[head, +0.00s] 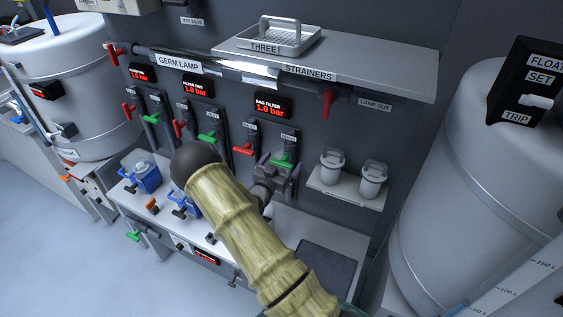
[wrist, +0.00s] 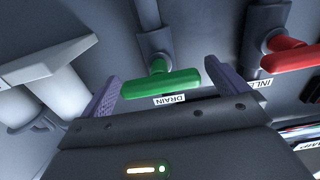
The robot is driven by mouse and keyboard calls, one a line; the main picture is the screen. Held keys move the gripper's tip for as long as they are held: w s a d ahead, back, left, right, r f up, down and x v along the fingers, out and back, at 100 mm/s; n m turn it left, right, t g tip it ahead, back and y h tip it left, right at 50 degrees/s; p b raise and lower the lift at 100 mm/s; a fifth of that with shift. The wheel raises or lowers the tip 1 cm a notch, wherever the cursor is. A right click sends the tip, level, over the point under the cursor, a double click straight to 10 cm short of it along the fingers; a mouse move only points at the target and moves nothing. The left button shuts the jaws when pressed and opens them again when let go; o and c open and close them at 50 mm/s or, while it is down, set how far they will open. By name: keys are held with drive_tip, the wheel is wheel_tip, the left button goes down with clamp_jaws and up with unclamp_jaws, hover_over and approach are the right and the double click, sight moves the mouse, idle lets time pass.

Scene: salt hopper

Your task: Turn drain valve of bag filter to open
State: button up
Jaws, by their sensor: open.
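The bag filter's drain valve has a green handle (wrist: 160,84), with a DRAIN label (wrist: 170,100) beside it in the wrist view. The handle lies crosswise to its grey pipe (wrist: 152,38). My gripper (wrist: 163,88) is open, with one finger near each end of the handle; I cannot tell whether either touches it. In the head view my gripper (head: 278,174) is at the green handle (head: 281,161), below the BAG FILTER display (head: 268,107) reading 1.0 bar. My arm hides part of the bench there.
The red inlet handle (wrist: 292,55) is close beside my gripper. White strainer housings (head: 373,179) sit on a small shelf (head: 345,194) to the right. A wide shelf (head: 400,66) overhangs above. A large white tank (head: 445,200) stands at right.

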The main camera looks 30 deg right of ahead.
drive_tip(key=shift+s, duration=0.1)
drive_tip(key=c, duration=1)
